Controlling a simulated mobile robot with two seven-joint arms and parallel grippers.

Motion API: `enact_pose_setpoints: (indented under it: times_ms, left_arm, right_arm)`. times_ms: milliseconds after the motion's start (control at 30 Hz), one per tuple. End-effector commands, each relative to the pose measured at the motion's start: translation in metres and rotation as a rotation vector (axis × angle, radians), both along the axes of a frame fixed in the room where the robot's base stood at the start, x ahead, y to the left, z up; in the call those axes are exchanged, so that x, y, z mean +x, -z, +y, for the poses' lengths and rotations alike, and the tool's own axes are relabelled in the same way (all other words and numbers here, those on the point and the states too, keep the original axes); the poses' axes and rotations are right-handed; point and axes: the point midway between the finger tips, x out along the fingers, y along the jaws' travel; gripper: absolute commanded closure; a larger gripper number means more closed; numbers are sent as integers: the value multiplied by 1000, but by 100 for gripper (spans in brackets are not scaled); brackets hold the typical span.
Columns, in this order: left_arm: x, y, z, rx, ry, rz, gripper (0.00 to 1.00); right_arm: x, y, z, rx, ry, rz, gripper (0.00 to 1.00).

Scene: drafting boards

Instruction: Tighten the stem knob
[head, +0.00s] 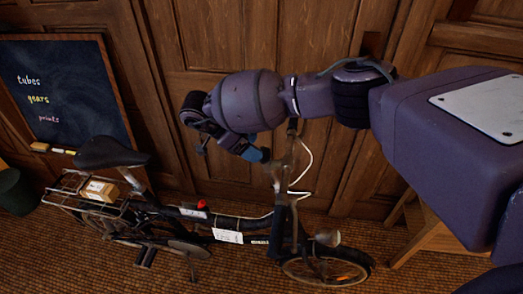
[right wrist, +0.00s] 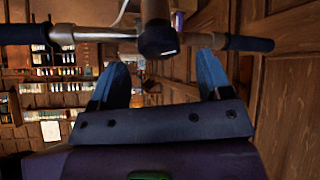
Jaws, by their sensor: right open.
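The stem knob (right wrist: 158,40) is a dark round piece at the middle of the handlebar in the right wrist view. It sits just beyond and between my right gripper's blue fingertips (right wrist: 162,60), which are spread apart with nothing held between them. In the head view my right gripper (head: 252,153) reaches down from the right to the left of the bicycle's handlebar (head: 289,150). The knob cannot be made out clearly there. Whether a finger touches it cannot be told. My left gripper is not in view.
The bicycle stands along a wood-panelled wall (head: 225,50), with a black saddle (head: 111,152) and a small box (head: 101,190) on its rear rack. A chalkboard (head: 60,90) stands at left. A wooden stool-like piece (head: 425,240) is at right. Woven floor (head: 230,275) is open in front.

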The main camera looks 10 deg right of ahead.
Motion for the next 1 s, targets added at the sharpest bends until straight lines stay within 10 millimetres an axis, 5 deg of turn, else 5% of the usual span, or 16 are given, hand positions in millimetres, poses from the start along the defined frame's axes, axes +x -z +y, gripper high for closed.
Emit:
enact_pose_setpoints:
  times_ms: [267,667,1000]
  left_arm:
    - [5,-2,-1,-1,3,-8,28]
    - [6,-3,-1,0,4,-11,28]
    - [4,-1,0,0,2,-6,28]
  right_arm:
    - [-4,23,-23,1,1,2,28]
    - [-4,27,-27,0,-1,-1,28]
    - [-4,27,-27,0,-1,-1,78]
